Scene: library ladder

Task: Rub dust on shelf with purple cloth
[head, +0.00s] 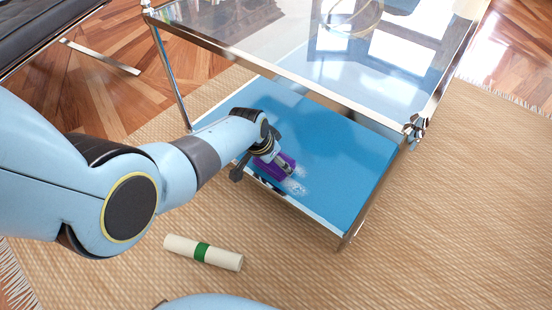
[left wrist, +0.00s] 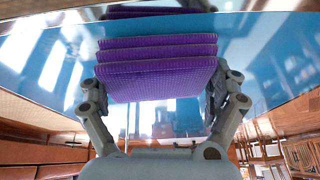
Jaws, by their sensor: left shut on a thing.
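My left gripper (head: 279,160) reaches in from the left over the low blue shelf (head: 340,150) of a glass-topped table. It is shut on the purple cloth (head: 268,169). In the left wrist view, the folded purple cloth (left wrist: 155,80) sits between the two fingers (left wrist: 160,95), with its ridged layers toward the camera. White dust (head: 297,180) lies on the blue shelf beside the cloth, near the front edge. The gripper hides part of the cloth and shelf. Whether the cloth touches the shelf is hard to tell. My right gripper is out of view.
The clear glass top (head: 330,50) with its metal frame stands above the shelf, with a metal leg at the shelf's front corner. A cream roll with a green band (head: 203,252) lies on the woven rug (head: 430,230). The rug in front is otherwise clear.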

